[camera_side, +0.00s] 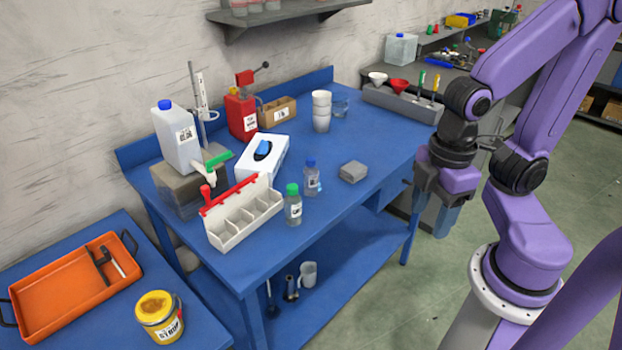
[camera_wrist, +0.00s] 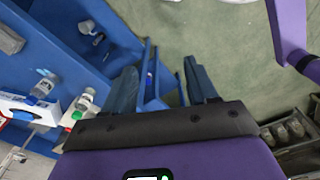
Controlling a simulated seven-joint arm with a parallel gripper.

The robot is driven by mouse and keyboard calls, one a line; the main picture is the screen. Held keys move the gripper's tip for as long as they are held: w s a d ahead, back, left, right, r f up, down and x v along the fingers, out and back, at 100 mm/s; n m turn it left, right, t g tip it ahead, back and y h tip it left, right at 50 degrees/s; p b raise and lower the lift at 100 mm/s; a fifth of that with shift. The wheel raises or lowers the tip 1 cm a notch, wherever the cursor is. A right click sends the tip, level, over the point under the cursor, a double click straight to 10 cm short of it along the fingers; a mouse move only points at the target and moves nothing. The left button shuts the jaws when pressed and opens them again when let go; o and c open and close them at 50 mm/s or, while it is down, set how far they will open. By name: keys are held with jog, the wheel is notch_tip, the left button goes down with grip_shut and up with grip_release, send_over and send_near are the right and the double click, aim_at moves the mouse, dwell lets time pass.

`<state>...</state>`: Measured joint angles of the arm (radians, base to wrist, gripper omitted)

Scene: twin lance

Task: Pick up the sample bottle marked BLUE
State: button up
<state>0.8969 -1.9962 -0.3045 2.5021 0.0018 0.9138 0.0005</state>
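A clear bottle with a blue cap (camera_side: 310,180) stands upright on the blue workbench (camera_side: 365,205), near its front edge. A similar bottle with a green cap (camera_side: 293,208) stands just in front and to its left. Both have white labels, too small to read. The wrist view shows the blue-capped bottle (camera_wrist: 42,88) and the green-capped bottle (camera_wrist: 84,102) at the left, outside the fingers. My gripper (camera_side: 434,208) hangs beyond the bench's right edge, clear of both bottles. In the wrist view my gripper (camera_wrist: 160,84) is open, with nothing held between its fingers.
A white compartment rack (camera_side: 245,218) with a red handle stands left of the bottles. A white box (camera_side: 263,160) is behind them, and a grey block (camera_side: 353,172) lies to their right. Cups (camera_side: 321,112) stand farther back. The bench right of the grey block is clear.

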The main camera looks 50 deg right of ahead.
jog(key=shift+w, duration=0.1)
jog(key=n+t+h, duration=0.9)
jog(key=n+h, duration=0.2)
jog(key=n, duration=0.2)
send_near(310, 162)
jog(key=shift+g, duration=0.3)
jog(key=x, duration=0.9)
jog(key=shift+w+d, duration=0.25)
jog(key=shift+w, duration=0.1)
grip_shut()
